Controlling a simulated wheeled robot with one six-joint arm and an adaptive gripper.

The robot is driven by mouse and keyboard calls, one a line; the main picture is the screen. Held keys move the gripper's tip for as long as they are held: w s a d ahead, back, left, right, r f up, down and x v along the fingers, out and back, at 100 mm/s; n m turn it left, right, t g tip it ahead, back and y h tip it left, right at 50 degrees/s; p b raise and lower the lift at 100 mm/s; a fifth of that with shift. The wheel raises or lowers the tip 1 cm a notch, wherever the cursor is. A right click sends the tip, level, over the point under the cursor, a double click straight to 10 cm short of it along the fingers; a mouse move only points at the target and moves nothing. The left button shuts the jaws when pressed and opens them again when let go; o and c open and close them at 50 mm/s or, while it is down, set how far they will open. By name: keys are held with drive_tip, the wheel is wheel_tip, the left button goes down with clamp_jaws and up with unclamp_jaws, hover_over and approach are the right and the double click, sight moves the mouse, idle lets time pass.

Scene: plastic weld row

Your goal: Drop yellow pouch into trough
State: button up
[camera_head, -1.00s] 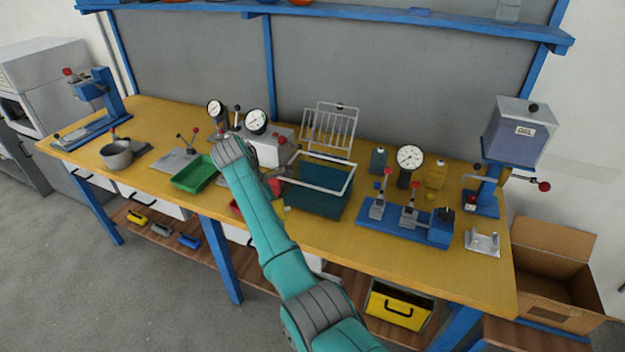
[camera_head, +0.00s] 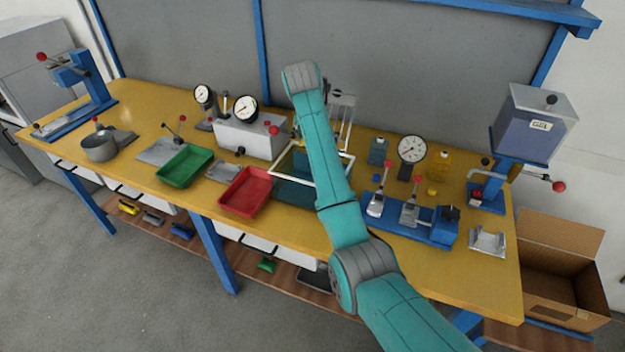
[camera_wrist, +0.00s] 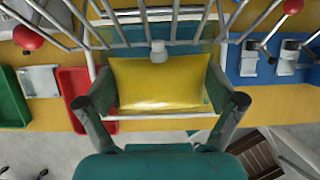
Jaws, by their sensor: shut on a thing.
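The yellow pouch (camera_wrist: 155,85) is plump, with a pale nub at its top edge, in the wrist view. My gripper (camera_wrist: 160,103) is shut on it, one dark finger to each side. The trough (camera_head: 296,190) is a dark teal bin with a white rim, right of the table's middle in the head view, partly covered by my arm. In the wrist view, part of its white rim shows below the pouch, which appears over it. How high the pouch is above the trough I cannot tell. My arm hides the gripper and pouch in the head view.
A wire rack (camera_head: 343,108) stands behind the trough. A red tray (camera_head: 247,191) and a green tray (camera_head: 186,166) lie to its left. A blue clamp fixture (camera_head: 412,222) with upright levers stands to its right, with a dial gauge (camera_head: 412,150) behind.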

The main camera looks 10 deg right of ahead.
drive_tip(key=shift+d+f, duration=0.35)
drive_tip(key=shift+f, duration=0.25)
wheel_tip(320, 180, down, 4)
drive_tip(key=shift+d+r, duration=0.1)
drive_tip(key=shift+r, duration=0.05)
drive_tip(key=shift+f, duration=0.55)
drive_tip(key=o, duration=1.2)
drive_tip(key=shift+c, duration=0.2)
drive_tip(key=shift+a, duration=0.2)
